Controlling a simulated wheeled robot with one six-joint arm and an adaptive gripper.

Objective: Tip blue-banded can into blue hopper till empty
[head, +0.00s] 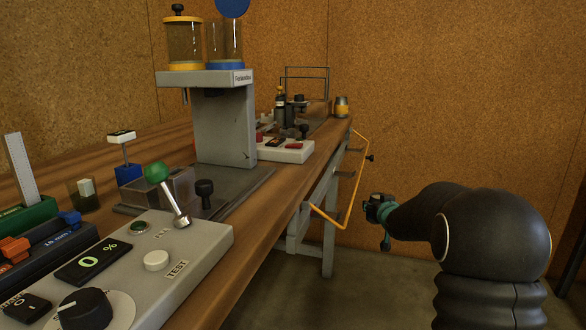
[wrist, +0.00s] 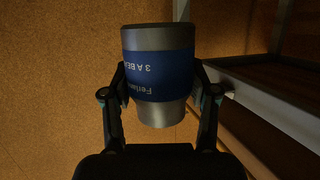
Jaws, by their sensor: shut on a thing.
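The blue-banded can (wrist: 158,75) is a grey metal can with a wide blue band and white lettering, which reads upside down in the wrist view. My gripper (wrist: 160,92) is shut on it, one finger on each side of the band. In the head view my gripper (head: 380,208) is low at the right, beside the bench and well away from the hopper; I cannot make out the can there. The blue hopper (head: 225,45) is a clear cylinder on a blue ring, atop a grey column, with a blue disc (head: 232,7) raised above it. The can's contents are hidden.
A yellow-ringed hopper (head: 184,42) stands left of the blue one. A yellow-banded can (head: 341,107) stands at the bench's far end. An orange rail (head: 340,215) sticks out from the bench edge. A control panel (head: 150,255) fills the near bench. Open floor lies right of the bench.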

